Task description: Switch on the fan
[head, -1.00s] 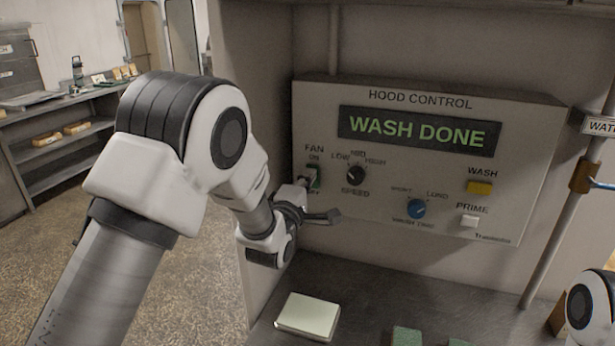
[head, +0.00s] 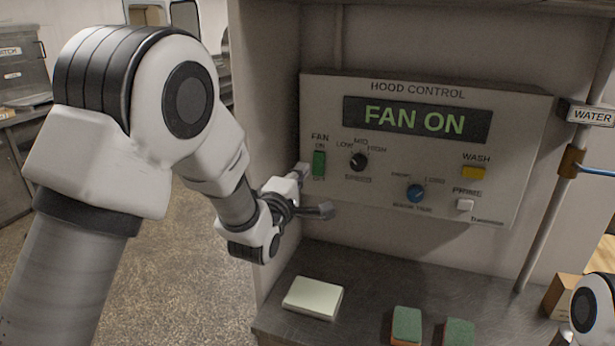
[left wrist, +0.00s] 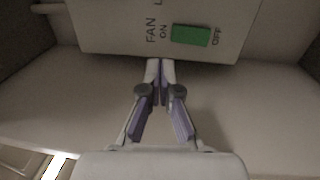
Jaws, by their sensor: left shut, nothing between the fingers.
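The hood control panel (head: 435,205) is on the wall, and its display (head: 417,119) reads "FAN ON" in green letters. The green fan switch (head: 319,164) sits at the panel's left side, between the ON and OFF labels. It also shows in the left wrist view (left wrist: 191,35). My left gripper (head: 303,170) is shut and empty, just left of the switch. In the left wrist view its closed fingertips (left wrist: 160,62) are at the panel's edge, a little apart from the switch. My right gripper is out of view; only part of that arm shows at the lower right.
The panel also has a black speed knob (head: 358,161), a blue knob (head: 416,193), a yellow wash button (head: 473,173) and a white prime button (head: 465,205). A pale block (head: 313,298) and two green-topped sponges (head: 406,325) lie on the metal counter (head: 360,275) below. A pipe (head: 560,190) runs at right.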

